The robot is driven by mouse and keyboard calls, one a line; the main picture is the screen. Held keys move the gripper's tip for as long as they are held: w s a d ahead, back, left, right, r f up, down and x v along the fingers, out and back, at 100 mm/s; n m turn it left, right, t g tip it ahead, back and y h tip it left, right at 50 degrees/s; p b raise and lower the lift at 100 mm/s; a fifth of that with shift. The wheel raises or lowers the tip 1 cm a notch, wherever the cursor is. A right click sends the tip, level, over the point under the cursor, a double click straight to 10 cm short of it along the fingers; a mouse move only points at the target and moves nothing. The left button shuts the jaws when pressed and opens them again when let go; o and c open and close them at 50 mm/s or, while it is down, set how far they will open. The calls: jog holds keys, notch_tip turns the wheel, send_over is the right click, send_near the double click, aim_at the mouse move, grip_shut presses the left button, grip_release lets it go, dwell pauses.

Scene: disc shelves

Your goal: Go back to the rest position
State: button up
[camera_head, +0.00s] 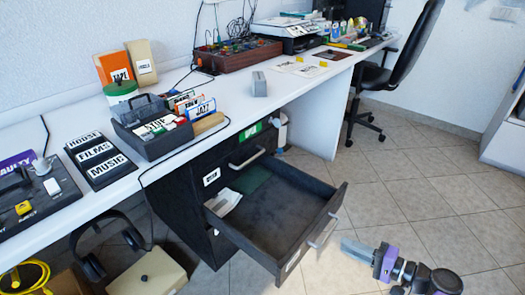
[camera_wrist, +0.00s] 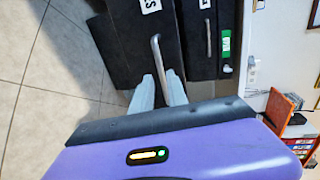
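My gripper (camera_head: 343,243) is at the lower right in the head view, with a purple body and pale grey fingers. It is just outside the front of an open dark drawer (camera_head: 268,205), and its fingers point left towards the drawer's handle (camera_head: 321,233). In the wrist view my gripper (camera_wrist: 160,82) shows two fingers standing apart, with the silver handle (camera_wrist: 156,48) in line with the gap. I see nothing held. The head view shows the fingertips a little apart from the handle.
The drawer unit stands under a white desk (camera_head: 225,130). A shut drawer with a green label (camera_head: 250,132) is above the open one. A grey block (camera_head: 259,84) and a dark organiser box (camera_head: 150,140) stand on the desk. The tiled floor (camera_head: 420,190) to the right is clear up to the office chair (camera_head: 385,78).

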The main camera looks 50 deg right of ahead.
jog(key=s+d+f+g+h, duration=0.3)
jog(key=d+f+g+h, duration=0.1)
jog(key=d+g+h, duration=0.15)
jog(key=w+a+r+n+t+h, duration=0.1)
jog(key=a+r+n+t, duration=0.1)
jog(key=a+r+n, duration=0.7)
jog(key=w+a+r+n+t+h, duration=0.1)
jog(key=a+r+n+t, duration=0.15)
jog(key=a+r, duration=0.65)
jog(key=s+a+r+n+y, duration=0.1)
jog(key=s+a+n+y, duration=0.25)
jog(key=a, duration=0.65)
jog(key=s+a+r+n+y, duration=0.2)
jog(key=s+a+n+y, duration=0.15)
jog(key=a, duration=0.65)
notch_tip(320, 180, up, 28)
jog(key=p, duration=2.8)
jog(key=shift+d+f+m, duration=0.15)
jog(key=shift+d+m, duration=0.2)
jog(key=shift+m, duration=0.1)
